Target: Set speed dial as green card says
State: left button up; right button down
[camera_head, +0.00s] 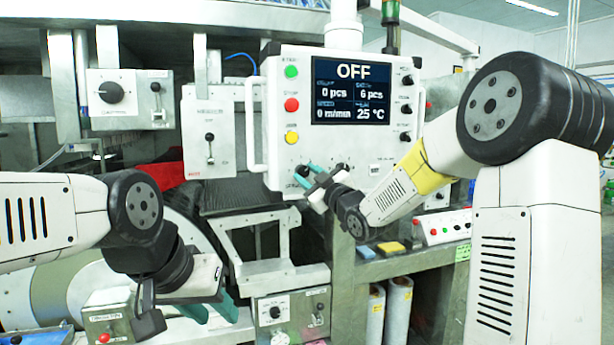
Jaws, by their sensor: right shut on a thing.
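The white control panel (258,130) carries a screen (351,90) reading OFF, 0 pcs, 6 pcs, 0 m/min and 25 °C. My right gripper (305,176) is at the panel's lower part, its teal fingers shut around a small black dial (301,170). The fingers hide much of this dial, and its setting and label are not readable. A small green card (463,252) is on the bench edge at right; its text is too small to read. My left gripper (212,311) is low at left, teal fingers apart and empty.
Green, red and yellow buttons line the panel's left side, and several small black knobs its right. A grey box with a large black knob (110,93) is at upper left. A lever box (209,133) stands beside the panel. A yellow block (390,247) lies on the bench.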

jog(key=c, duration=1)
grip_release()
jog(key=v, duration=0.7)
jog(key=shift+s, duration=0.35)
jog(key=shift+d+f+h, duration=0.15)
jog(key=shift+d+h, duration=0.1)
jog(key=shift+h, duration=0.05)
